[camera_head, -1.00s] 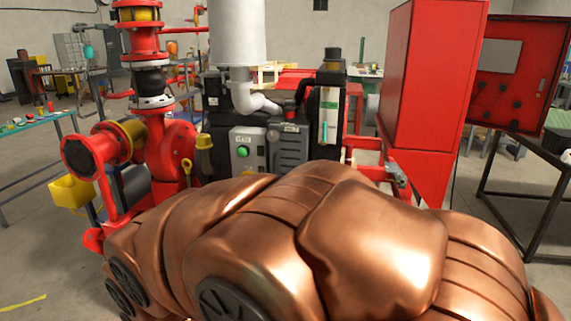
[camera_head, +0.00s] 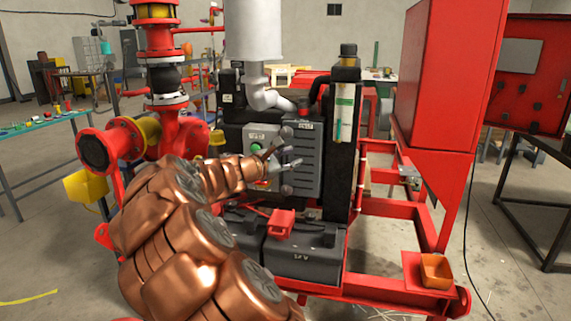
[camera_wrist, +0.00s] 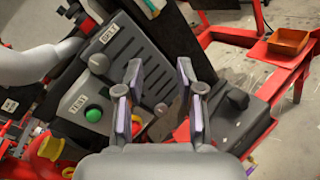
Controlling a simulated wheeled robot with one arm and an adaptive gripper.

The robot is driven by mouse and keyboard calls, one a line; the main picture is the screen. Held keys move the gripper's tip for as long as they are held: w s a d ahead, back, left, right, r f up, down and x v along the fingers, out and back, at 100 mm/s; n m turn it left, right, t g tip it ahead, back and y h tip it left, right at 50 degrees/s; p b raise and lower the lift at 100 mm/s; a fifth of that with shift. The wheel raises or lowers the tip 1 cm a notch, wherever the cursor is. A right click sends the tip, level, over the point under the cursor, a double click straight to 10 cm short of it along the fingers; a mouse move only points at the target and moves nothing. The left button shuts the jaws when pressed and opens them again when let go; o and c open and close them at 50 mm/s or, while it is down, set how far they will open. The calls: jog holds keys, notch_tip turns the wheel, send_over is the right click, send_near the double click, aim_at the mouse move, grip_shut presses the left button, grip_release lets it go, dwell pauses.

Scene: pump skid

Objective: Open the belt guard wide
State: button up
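The belt guard (camera_head: 307,160) is a dark grey slotted panel on the front of the skid, and looks shut. In the wrist view the belt guard (camera_wrist: 131,62) appears tilted, with a label at its upper end and a round knob (camera_wrist: 98,62) on its left edge. A second knob (camera_wrist: 161,109) shows between my fingers. My gripper (camera_head: 283,154) is in front of the guard's left edge. In the wrist view my gripper (camera_wrist: 160,75) is open, its fingers spread over the guard's lower part. I cannot tell whether they touch it.
A grey box with a green button (camera_wrist: 93,114) stands close left of the guard. Black batteries (camera_head: 303,248) with a red cap lie below. A black post (camera_head: 343,140) stands right of it. An orange tray (camera_head: 436,271) sits on the red frame at right.

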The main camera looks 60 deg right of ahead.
jog(key=w+d+f+n+t+h, duration=0.1)
jog(key=w+d+f+n+t, duration=0.15)
jog(key=w+d+n, duration=0.25)
jog(key=n+t, duration=0.3)
jog(key=n, duration=0.2)
send_near(287, 159)
jog(key=d, duration=0.2)
jog(key=shift+w+d+p, duration=0.2)
jog(key=shift+w+d, duration=0.1)
jog(key=shift+d, duration=0.9)
jog(key=shift+w+d+p, duration=0.2)
jog(key=shift+w+d, duration=0.05)
jog(key=shift+d, duration=0.9)
jog(key=shift+w+d+p, duration=0.2)
jog(key=shift+w+d, duration=0.1)
jog(key=shift+d, duration=0.9)
grip_shut()
